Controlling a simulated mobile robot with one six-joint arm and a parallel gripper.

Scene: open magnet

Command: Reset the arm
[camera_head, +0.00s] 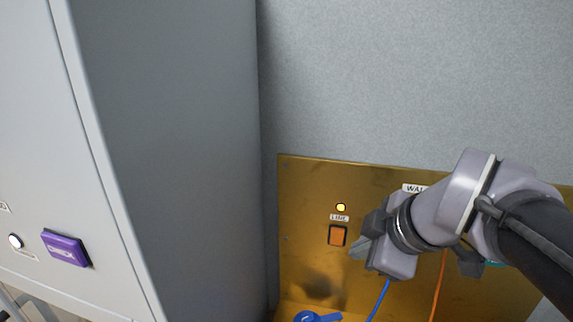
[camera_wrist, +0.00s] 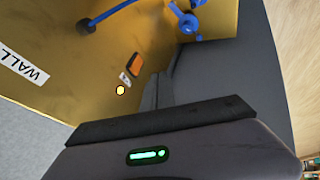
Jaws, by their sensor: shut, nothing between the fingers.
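My gripper (camera_head: 359,250) is in front of the brass panel in the head view, just right of and below the orange switch. Its fingers are shut with nothing between them. In the wrist view my gripper (camera_wrist: 158,92) points toward the panel, its dark fingers together. The arm comes in from the right edge of the head view and hides part of the panel. I cannot tell whether the fingertips touch the panel.
The brass panel (camera_head: 303,215) has an orange switch (camera_head: 337,236), a lit yellow lamp (camera_head: 340,207), blue and orange cables (camera_head: 438,285), and a blue part (camera_head: 317,317) below. A grey cabinet (camera_head: 165,130) with a purple block (camera_head: 66,248) stands left. Grey wall above is clear.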

